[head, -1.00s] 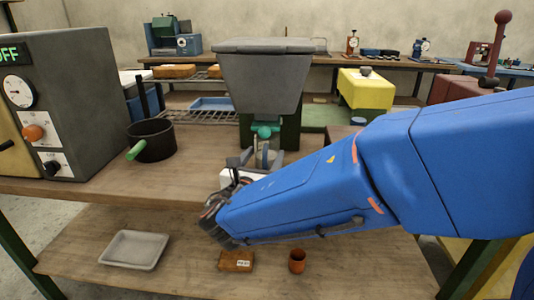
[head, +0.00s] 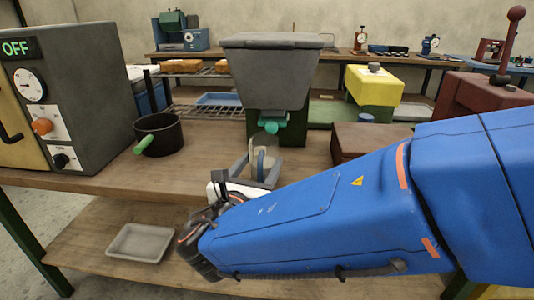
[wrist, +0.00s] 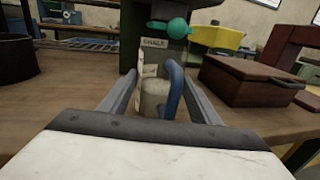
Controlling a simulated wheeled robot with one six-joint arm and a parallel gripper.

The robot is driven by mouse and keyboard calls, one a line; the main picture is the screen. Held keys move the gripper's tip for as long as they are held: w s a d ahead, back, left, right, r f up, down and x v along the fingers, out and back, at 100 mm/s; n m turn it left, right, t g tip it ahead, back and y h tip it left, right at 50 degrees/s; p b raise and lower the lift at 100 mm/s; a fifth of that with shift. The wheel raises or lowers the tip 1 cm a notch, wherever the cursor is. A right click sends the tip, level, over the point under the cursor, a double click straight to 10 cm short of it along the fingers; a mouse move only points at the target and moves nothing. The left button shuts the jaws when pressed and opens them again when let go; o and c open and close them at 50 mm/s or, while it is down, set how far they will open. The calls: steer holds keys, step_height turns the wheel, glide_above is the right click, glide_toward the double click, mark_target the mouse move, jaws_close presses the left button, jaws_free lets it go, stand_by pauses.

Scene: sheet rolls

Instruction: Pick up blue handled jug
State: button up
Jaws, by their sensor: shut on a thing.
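The jug (wrist: 153,95) is a pale, translucent cup with a blue handle (wrist: 174,85). It stands upright under the green tap (wrist: 177,27) of the grey hopper. My gripper (wrist: 155,92) is shut on the jug, with one finger on each side of it. In the head view the jug (head: 256,150) shows between the fingers (head: 256,170) beyond my blue arm. Its lower part is hidden by my gripper, so I cannot tell whether it touches the bench.
The grey hopper (head: 268,80) stands right behind the jug. A dark pot (head: 168,132) with a green handle is to the left, beside a control box (head: 85,95). A brown box (head: 368,142) is close on the right. A lower shelf holds a grey tray (head: 140,243).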

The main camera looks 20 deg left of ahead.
steer(key=s, duration=2.3)
steer(key=shift+s+d, duration=0.15)
steer(key=shift+d, duration=0.25)
